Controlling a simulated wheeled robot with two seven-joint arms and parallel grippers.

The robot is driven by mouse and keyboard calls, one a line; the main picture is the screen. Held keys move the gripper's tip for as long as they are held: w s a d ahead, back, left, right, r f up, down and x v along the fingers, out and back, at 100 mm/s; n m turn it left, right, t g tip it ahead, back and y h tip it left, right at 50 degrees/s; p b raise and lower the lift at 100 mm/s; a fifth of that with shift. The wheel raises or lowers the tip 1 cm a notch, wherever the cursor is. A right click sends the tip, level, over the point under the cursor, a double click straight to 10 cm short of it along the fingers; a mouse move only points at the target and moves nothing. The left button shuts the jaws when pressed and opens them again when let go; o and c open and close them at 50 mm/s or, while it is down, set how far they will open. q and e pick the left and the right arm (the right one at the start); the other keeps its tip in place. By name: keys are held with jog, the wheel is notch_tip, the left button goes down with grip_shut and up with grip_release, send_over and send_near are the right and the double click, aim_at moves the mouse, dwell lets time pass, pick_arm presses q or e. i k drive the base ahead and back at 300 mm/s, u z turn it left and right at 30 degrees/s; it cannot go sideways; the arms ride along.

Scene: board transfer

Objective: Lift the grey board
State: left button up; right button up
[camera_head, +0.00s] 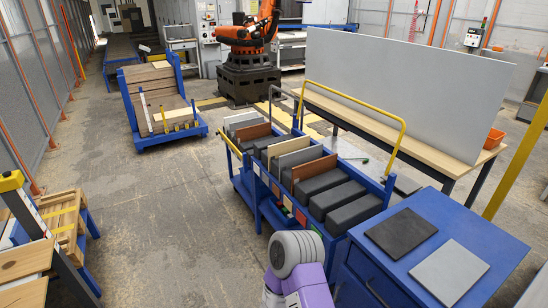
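A light grey square board (449,272) lies flat on top of a blue cabinet (490,239) at the lower right. A dark grey board (401,232) lies flat beside it, farther back and to the left, with a narrow gap between them. Nothing touches either board. A purple and grey link of one of my arms shows at the bottom middle, left of the cabinet. I cannot tell which arm it is. No gripper fingers show in this view.
A blue cart (308,226) holding upright boards and dark blocks stands left of the cabinet. Behind it, a large grey panel (398,84) stands on a wooden table (430,152). A blue pallet rack (161,97) and an orange robot arm (247,32) are farther back. The left-centre floor is clear.

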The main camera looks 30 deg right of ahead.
aim_at(286, 162)
jog(key=u, duration=0.05)
jog(key=i, duration=1.95)
jog(key=z, duration=1.45)
jog(key=i, duration=0.95)
jog(key=z, duration=1.05)
